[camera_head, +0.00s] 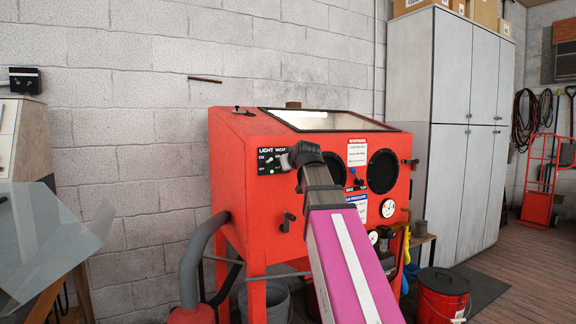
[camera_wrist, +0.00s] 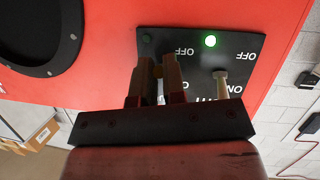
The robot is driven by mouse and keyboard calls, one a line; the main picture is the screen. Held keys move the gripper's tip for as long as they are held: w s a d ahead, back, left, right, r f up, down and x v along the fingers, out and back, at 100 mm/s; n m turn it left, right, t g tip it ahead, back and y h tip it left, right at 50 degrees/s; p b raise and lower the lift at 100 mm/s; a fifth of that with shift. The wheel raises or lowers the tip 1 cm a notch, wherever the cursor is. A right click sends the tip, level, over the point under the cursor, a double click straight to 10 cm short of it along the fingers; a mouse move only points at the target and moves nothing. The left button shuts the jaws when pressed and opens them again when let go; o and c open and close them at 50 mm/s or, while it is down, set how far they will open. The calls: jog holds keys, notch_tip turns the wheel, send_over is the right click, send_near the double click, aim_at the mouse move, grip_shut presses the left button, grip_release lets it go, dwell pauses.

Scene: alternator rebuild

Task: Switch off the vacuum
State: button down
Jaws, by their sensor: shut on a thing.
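The switch panel (camera_head: 272,160) is a black plate on the upper left of the red cabinet's front, marked LIGHT and VACUUM. In the wrist view the panel (camera_wrist: 252,48) appears upside down, with ON and OFF marks. My gripper (camera_head: 294,160) is at the panel's right half, by the VACUUM label. In the wrist view my gripper's fingers (camera_wrist: 160,72) are shut around the vacuum switch (camera_wrist: 160,91), mostly hidden between them. Its exact lever position cannot be told. The pale light switch lever (camera_wrist: 221,88) stands free beside the fingers. A green lamp (camera_wrist: 210,41) is lit.
A clear sheet (camera_head: 45,235) stands at left, grey lockers (camera_head: 462,130) and a red bucket (camera_head: 443,295) at right.

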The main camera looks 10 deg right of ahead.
jog(key=shift+f, duration=0.1)
dwell(0.4)
jog(key=c, duration=1.2)
grip_release()
jog(key=shift+s, duration=0.1)
jog(key=v, duration=1)
jog(key=shift+s, duration=0.35)
jog(key=shift+d, duration=0.1)
